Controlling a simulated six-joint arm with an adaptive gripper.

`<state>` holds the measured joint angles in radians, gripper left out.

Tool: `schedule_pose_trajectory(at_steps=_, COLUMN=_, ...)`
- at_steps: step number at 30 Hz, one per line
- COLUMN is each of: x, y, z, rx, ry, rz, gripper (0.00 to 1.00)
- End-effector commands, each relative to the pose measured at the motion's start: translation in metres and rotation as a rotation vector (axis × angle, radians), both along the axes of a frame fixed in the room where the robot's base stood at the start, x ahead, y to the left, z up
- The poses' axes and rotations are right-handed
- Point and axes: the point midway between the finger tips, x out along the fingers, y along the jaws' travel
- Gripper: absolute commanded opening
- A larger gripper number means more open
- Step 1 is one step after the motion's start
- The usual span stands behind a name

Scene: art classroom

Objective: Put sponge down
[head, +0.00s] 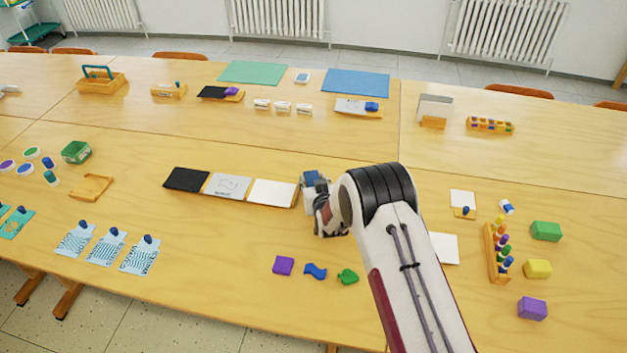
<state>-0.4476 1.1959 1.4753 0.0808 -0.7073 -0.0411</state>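My gripper (314,185) is over the middle of the table, at the right end of a row of flat cards. My own arm partly hides it. A bluish patch shows at its end, but I cannot tell whether that is a held thing or part of the gripper. Its fingers are not clear. Sponge-like blocks stand at the right: green (546,231), yellow (538,268) and purple (532,308). Small flat pieces lie at the front: a purple square (283,266), a blue wavy one (315,271) and a green leaf-like one (348,277). I cannot tell which is the sponge.
Black (187,179), grey (228,186) and white (272,192) cards lie left of my gripper. A wooden rack (494,255) with coloured pegs stands right of my arm. A small wooden tray (91,188) and green box (76,152) are at left. Bare table lies behind the cards.

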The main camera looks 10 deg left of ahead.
Motion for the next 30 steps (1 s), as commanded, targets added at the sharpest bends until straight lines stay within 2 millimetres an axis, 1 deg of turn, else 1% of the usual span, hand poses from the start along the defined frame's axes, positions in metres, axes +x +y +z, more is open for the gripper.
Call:
schedule_pose_trajectory(at_steps=11, x=0.000, y=0.000, z=0.001, rx=0.000, ry=0.000, rz=0.000, gripper=0.51)
schedule_pose_trajectory(at_steps=17, x=0.000, y=0.000, z=0.004, rx=0.000, ry=-0.001, rz=0.000, gripper=0.51)
schedule_pose_trajectory(at_steps=23, x=-0.008, y=-0.003, z=0.008, rx=0.000, ry=-0.001, rz=0.000, gripper=0.51)
schedule_pose_trajectory(at_steps=30, x=-0.023, y=-0.009, z=0.014, rx=0.000, ry=0.000, rz=0.000, gripper=0.51)
